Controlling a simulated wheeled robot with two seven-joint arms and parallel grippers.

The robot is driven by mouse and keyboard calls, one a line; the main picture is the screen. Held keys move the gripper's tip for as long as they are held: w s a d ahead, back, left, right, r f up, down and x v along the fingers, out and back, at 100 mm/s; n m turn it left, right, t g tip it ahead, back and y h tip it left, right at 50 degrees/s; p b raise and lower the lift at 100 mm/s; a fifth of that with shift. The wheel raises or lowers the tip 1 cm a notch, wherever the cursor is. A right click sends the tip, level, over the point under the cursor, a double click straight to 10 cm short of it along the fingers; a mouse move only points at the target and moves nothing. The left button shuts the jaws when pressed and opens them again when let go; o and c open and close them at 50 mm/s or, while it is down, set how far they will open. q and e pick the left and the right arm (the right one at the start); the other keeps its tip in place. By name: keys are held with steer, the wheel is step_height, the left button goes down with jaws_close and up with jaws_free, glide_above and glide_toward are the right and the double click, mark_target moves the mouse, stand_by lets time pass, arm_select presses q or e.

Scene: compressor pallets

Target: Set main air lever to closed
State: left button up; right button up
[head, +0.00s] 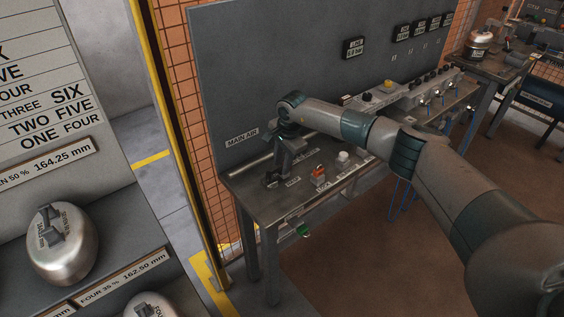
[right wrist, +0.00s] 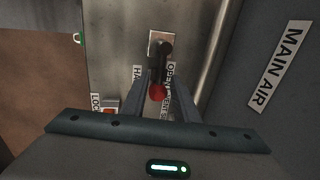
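The main air lever is a dark handle with a red knob (right wrist: 157,92) on a small metal plate (right wrist: 158,38) in the right wrist view. The word OPEN is beside it, with other labels partly hidden. My right gripper (right wrist: 165,85) points down over the lever. Its two fingers stand on either side of the handle with some gap, so it looks open; contact cannot be told. In the head view my right gripper (head: 278,178) is at the left end of the metal bench, by the MAIN AIR label (head: 242,138), and hides most of the lever. My left gripper is not in view.
The metal bench (head: 250,196) also carries an orange-red switch (head: 319,174), a white knob (head: 343,158) and further controls to the right. A grey panel (head: 240,60) rises behind it. A shelf with a metal weight (head: 62,245) stands at the left.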

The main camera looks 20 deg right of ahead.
jaws_close()
steer(key=shift+d, duration=0.1)
stand_by(1.2)
